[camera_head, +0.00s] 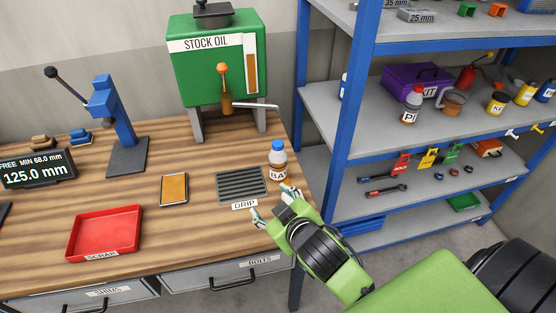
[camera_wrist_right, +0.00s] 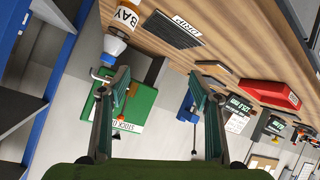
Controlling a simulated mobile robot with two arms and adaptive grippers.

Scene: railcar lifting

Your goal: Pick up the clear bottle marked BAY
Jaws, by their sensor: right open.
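The clear bottle marked BAY (camera_head: 278,160) stands upright on the wooden bench near its right edge, with a blue cap and amber contents. Only part of its label shows in the head view; the right wrist view shows the bottle (camera_wrist_right: 127,18) with BAY readable. My right gripper (camera_head: 273,204) is open and empty, on the near side of the bottle. In the right wrist view the gripper (camera_wrist_right: 160,78) has the bottle at upper left, outside the gap between its fingers. I see no contact. My left gripper is not in view.
The DRIP grate (camera_head: 242,184) lies just left of the bottle. The green STOCK OIL tank (camera_head: 218,65) stands behind, its spout reaching right. A red SCRAP tray (camera_head: 104,232) and an orange-brown pad (camera_head: 174,189) lie further left. A blue-framed shelf (camera_head: 345,105) stands close on the right.

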